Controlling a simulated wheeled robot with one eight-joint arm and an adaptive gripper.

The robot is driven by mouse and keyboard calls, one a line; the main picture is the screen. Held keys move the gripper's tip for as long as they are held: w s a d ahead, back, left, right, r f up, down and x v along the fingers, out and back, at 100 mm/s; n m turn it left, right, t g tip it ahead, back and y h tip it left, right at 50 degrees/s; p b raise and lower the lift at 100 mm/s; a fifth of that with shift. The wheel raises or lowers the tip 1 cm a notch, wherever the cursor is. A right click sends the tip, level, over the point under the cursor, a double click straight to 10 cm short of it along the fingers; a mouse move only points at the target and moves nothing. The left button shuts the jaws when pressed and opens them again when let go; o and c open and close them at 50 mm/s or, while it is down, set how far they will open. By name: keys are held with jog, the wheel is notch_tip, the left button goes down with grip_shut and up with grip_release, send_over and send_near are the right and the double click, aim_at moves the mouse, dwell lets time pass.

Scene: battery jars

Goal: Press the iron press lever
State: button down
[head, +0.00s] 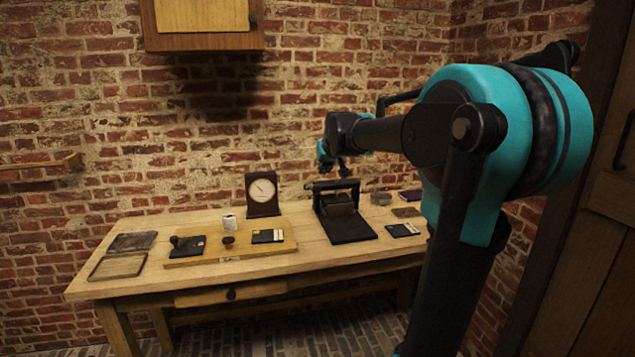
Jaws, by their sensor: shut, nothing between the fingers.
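The iron press (345,222) is a dark metal device with a flat black base, standing on the right half of the wooden table. Its lever (333,184) looks like the dark bar across the top of the press. My gripper (344,177) is small in the head view, pointing down just above the lever. It is shut and empty. I cannot tell whether the fingertips touch the lever. My arm comes in from the right and partly hides the table's right end.
A dial instrument (262,194) stands left of the press. A wooden board (205,256) holds a stamp-like tool, cards and a small round item, with a white jar (229,222) by it. Shallow trays (118,266) lie at the left. A brick wall is behind the table.

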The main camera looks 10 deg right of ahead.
jog(key=w+r, duration=0.2)
jog(key=r, duration=0.1)
jog(key=shift+w+a+t, duration=0.15)
jog(key=shift+w+t, duration=0.1)
jog(key=shift+t, duration=0.05)
jog(key=s+f+x, duration=0.2)
jog(key=x, duration=1)
jog(key=shift+w+f, duration=0.3)
jog(key=shift+f, duration=0.05)
